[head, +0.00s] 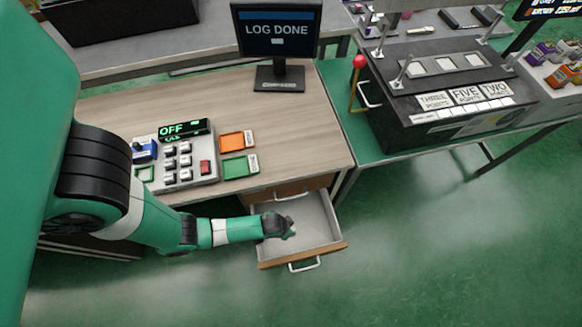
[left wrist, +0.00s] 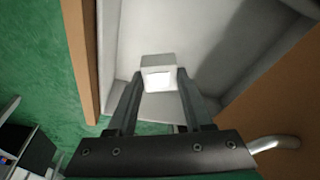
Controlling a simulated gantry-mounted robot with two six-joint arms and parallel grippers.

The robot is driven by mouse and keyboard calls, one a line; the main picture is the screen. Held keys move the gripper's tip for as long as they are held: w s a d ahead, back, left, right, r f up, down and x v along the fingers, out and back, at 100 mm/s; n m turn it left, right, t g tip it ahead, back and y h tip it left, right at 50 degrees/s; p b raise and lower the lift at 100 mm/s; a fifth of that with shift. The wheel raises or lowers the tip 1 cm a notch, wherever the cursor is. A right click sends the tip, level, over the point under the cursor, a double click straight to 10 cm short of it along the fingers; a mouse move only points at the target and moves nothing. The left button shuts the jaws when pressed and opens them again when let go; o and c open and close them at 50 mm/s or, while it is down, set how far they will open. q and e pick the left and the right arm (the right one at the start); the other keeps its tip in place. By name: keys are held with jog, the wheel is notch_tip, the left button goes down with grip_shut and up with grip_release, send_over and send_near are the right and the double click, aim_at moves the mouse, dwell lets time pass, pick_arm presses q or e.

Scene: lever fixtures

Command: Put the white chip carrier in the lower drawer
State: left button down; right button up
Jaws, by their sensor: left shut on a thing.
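The lower drawer (head: 322,212) is pulled out below the wooden desk, with a light interior and a wooden front. My left gripper (head: 288,228) is over the open drawer, pointing into it. In the left wrist view, the left gripper (left wrist: 158,88) is shut on the white chip carrier (left wrist: 157,62), a small pale block held between the fingertips. The drawer's floor and walls (left wrist: 222,25) lie behind the carrier. I cannot tell whether the carrier touches the drawer floor. In the head view the carrier is too small to make out clearly. My right gripper is not in view.
A closed upper drawer front (head: 300,188) sits just above the open one. A lever fixture (head: 440,90) stands to the right.

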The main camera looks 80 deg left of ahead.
pick_arm(q)
notch_tip(320, 180, down, 15)
jog(key=b, duration=1.2)
jog(key=shift+r, duration=0.15)
jog(key=a, duration=0.2)
jog(key=a+r, duration=0.1)
jog(key=a, duration=0.1)
jog(key=shift+a, duration=0.5)
jog(key=a+b, duration=0.1)
jog(key=a, duration=0.1)
jog(key=shift+s+a+f, duration=0.1)
jog(key=shift+a, duration=0.25)
jog(key=shift+a+f+b, duration=0.3)
jog(key=shift+f+b, duration=0.25)
jog(key=shift+b, duration=0.3)
jog(key=shift+d+r, duration=0.1)
jog(key=shift+d, duration=0.05)
jog(key=shift+f, duration=0.25)
jog(key=shift+c, duration=1.5)
grip_release()
jog(key=shift+r, duration=0.1)
